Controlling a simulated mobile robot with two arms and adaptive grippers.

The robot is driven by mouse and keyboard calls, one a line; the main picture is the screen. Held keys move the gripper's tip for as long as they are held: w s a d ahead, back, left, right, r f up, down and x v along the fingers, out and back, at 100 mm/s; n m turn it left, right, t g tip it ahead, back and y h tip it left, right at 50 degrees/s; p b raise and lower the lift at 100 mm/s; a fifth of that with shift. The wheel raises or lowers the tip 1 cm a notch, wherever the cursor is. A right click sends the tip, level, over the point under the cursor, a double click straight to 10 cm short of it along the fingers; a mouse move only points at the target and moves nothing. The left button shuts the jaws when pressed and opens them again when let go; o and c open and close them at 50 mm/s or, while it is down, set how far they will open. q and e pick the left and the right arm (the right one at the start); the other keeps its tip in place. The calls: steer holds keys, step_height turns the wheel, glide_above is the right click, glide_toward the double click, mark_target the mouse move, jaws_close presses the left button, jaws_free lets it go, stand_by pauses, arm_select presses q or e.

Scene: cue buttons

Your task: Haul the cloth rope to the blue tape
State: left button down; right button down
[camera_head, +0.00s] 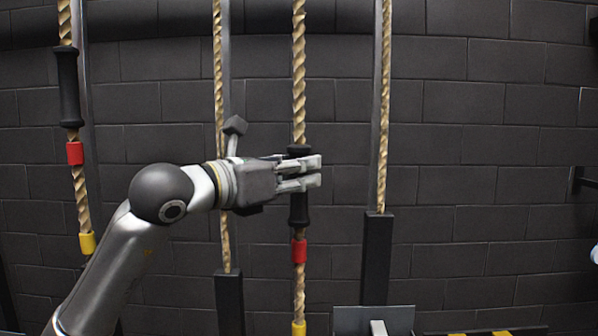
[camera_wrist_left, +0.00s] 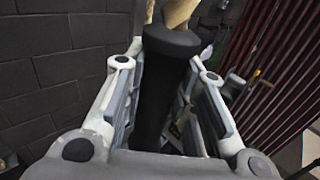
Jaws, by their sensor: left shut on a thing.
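A twisted tan rope (camera_head: 299,75) hangs vertically near the middle of the head view. It has a black grip sleeve (camera_head: 299,209), with red tape (camera_head: 299,251) and yellow tape (camera_head: 299,328) below. My left gripper (camera_head: 316,171) is shut around the upper part of this sleeve. In the left wrist view the black sleeve (camera_wrist_left: 165,95) stands between the two fingers, with tan rope above its collar. Another rope (camera_head: 82,195) at left has a black sleeve (camera_head: 68,88), red tape (camera_head: 75,153) and yellow tape (camera_head: 87,243). No blue tape shows. My right gripper is out of view.
Two more tan ropes run into dark posts (camera_head: 229,305) (camera_head: 377,260), either side of the held rope. A dark block wall (camera_head: 480,150) stands behind. A grey box-like thing (camera_head: 345,320) is at the bottom. Dark red vertical slats (camera_wrist_left: 268,75) show in the wrist view.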

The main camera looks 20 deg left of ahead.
arm_select(q)
steer(key=c, duration=1.2)
jaws_free()
steer(key=shift+o, duration=0.2)
steer(key=v, duration=1.2)
